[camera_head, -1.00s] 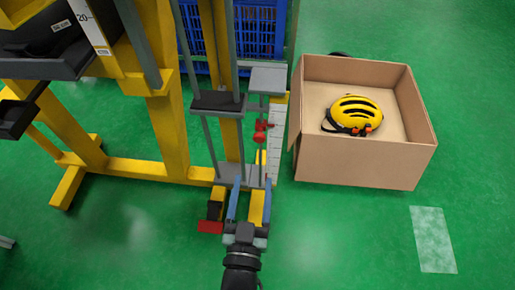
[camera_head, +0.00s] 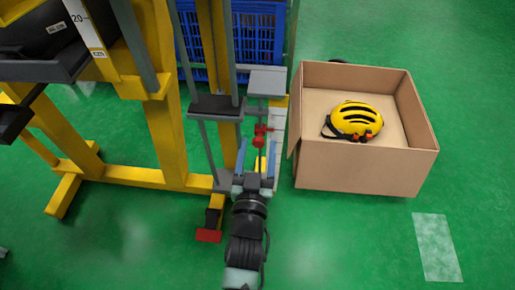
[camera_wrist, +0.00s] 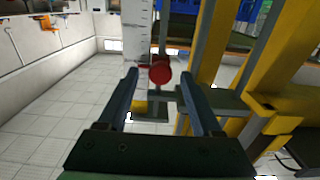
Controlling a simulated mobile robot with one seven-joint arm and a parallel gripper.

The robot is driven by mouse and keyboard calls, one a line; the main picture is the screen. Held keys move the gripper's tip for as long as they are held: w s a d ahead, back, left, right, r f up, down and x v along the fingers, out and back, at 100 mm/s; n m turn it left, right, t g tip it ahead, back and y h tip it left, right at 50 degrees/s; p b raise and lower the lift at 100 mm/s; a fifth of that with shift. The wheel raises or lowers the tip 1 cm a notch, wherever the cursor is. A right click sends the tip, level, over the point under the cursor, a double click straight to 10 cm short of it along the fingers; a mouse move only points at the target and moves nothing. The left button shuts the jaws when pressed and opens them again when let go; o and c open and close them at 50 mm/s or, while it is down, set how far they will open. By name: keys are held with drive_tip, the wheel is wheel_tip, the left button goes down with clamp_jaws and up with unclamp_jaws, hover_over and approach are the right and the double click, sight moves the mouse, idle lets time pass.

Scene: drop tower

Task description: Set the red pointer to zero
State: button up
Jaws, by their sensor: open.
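The red pointer (camera_head: 261,131) sits on a thin vertical rod beside a white scale strip (camera_head: 279,130) on the drop tower. In the wrist view the pointer (camera_wrist: 160,71) shows as a red knob just beyond the fingertips, with the white scale (camera_wrist: 138,35) behind it to the left. My gripper (camera_head: 257,145) is open, its two blue fingers pointing at the rod, one on each side. In the wrist view my gripper (camera_wrist: 161,76) frames the knob between its fingertips. I cannot tell whether the fingers touch it. The scale's markings are too small to read.
A grey plate (camera_head: 268,80) tops the rod, and a dark carriage (camera_head: 217,105) rides the rails to its left. A cardboard box (camera_head: 355,176) with a yellow helmet (camera_head: 356,118) stands close on the right. A red pedal (camera_head: 208,236) lies low left. Green floor is clear in front.

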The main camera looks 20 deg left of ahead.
drive_tip(key=shift+c, duration=0.3)
clamp_jaws()
idle(1.1)
